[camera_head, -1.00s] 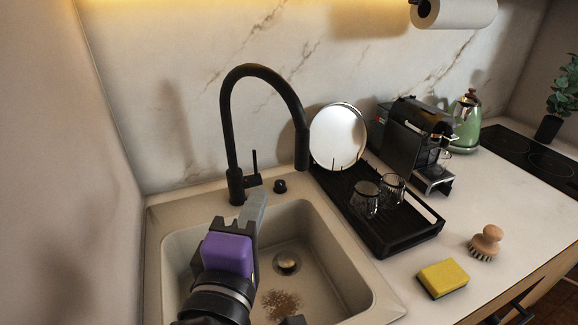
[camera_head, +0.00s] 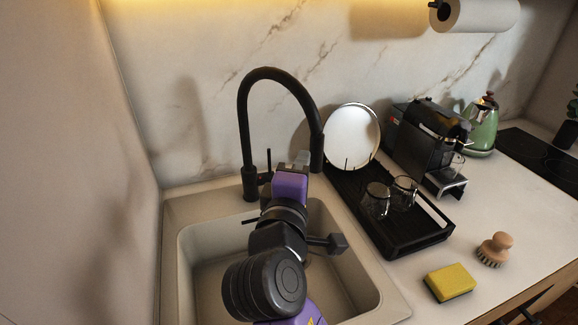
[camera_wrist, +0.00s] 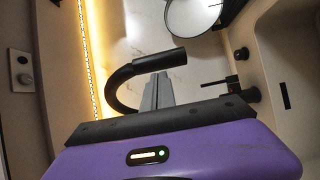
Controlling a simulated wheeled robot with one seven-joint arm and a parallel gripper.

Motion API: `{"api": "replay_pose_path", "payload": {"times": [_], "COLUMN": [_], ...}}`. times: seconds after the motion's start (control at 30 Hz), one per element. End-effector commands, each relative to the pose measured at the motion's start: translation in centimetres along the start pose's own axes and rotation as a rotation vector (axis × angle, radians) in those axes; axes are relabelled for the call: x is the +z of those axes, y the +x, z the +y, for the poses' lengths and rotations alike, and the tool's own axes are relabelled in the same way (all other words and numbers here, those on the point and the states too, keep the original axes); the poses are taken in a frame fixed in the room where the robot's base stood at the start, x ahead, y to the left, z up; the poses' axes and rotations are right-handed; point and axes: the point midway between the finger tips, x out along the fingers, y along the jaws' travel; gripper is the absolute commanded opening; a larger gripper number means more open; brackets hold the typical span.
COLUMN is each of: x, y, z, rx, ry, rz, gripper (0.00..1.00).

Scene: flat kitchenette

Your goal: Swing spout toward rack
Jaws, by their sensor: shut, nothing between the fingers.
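The black faucet spout (camera_head: 283,78) arches up from behind the sink, and its end hangs on the right, near the left edge of the black dish rack (camera_head: 420,247). My gripper (camera_head: 298,158) is shut and empty, just left of the spout's hanging end. In the wrist view the grey fingers (camera_wrist: 157,92) lie close together beside the spout (camera_wrist: 150,64). I cannot tell whether they touch it. The rack's edge shows at the top of the wrist view (camera_wrist: 226,14). My arm hides part of the sink.
The rack holds a round plate (camera_head: 352,137) and two glasses (camera_head: 375,200). The faucet lever (camera_head: 269,162) stands near my gripper. A coffee machine (camera_head: 425,140) is right of the rack. A yellow sponge (camera_head: 450,282) and a brush (camera_head: 495,249) lie in front. The marble wall is behind.

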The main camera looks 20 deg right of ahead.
Motion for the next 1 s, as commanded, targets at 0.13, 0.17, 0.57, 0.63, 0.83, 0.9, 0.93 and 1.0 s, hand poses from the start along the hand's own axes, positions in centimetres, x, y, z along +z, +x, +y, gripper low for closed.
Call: {"api": "replay_pose_path", "payload": {"times": [0.13,0.17,0.57,0.63,0.83,0.9,0.93,1.0], "x": [0.3,0.3,1.1,1.7,2.5,2.5,2.5,2.5], "y": [0.3,0.3,1.2,1.9,3.3,3.3,3.3,3.3], "z": [0.0,0.0,0.2,0.4,0.1,0.0,0.0,0.0], "rx": [0.0,0.0,-0.001,-0.001,0.0,0.0,0.0,0.0], "ry": [0.0,0.0,-0.002,-0.001,0.0,0.0,0.0,0.0], "rz": [0.0,0.0,-0.004,-0.004,-0.001,0.0,0.0,0.0], "gripper": [0.0,0.0,0.0,0.0,0.0,0.0,0.0,0.0]}}
